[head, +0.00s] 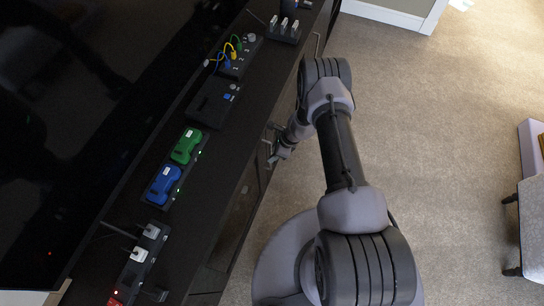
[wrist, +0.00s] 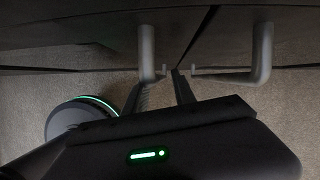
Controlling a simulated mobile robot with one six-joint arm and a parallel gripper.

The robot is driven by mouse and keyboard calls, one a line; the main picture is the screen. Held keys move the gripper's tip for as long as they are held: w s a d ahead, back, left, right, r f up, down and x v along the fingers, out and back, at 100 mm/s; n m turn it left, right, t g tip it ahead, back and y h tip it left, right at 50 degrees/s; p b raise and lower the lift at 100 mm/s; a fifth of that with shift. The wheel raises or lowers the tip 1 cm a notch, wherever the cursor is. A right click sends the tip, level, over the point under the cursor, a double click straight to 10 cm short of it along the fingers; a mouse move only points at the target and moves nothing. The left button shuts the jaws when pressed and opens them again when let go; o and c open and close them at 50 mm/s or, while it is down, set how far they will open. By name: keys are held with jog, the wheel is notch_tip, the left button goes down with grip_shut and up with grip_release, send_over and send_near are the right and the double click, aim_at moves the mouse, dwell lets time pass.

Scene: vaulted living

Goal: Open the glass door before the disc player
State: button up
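The dark glass door (head: 238,212) is on the front of the long black cabinet, seen steeply from above; it looks closed. My gripper (head: 275,154) is low at the cabinet front, beside a grey bar handle (head: 272,128). In the wrist view, my gripper (wrist: 160,80) has its two dark fingers apart, with the tips close to a bent grey handle (wrist: 147,50). A second bent handle (wrist: 262,50) stands to the right. I cannot tell which handle belongs to the glass door, or whether the fingers touch one. The disc player cannot be made out.
The cabinet top (head: 262,97) carries power strips, a green device (head: 186,146), a blue device (head: 163,185) and a black box (head: 213,100). A large dark screen (head: 70,110) stands behind. Carpet (head: 430,120) is open to the right; a seat (head: 533,225) is at the right edge.

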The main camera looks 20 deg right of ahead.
jog(key=shift+w+a+f, duration=0.1)
jog(key=shift+a+f, duration=0.1)
jog(key=shift+f, duration=0.35)
grip_shut()
dwell(1.1)
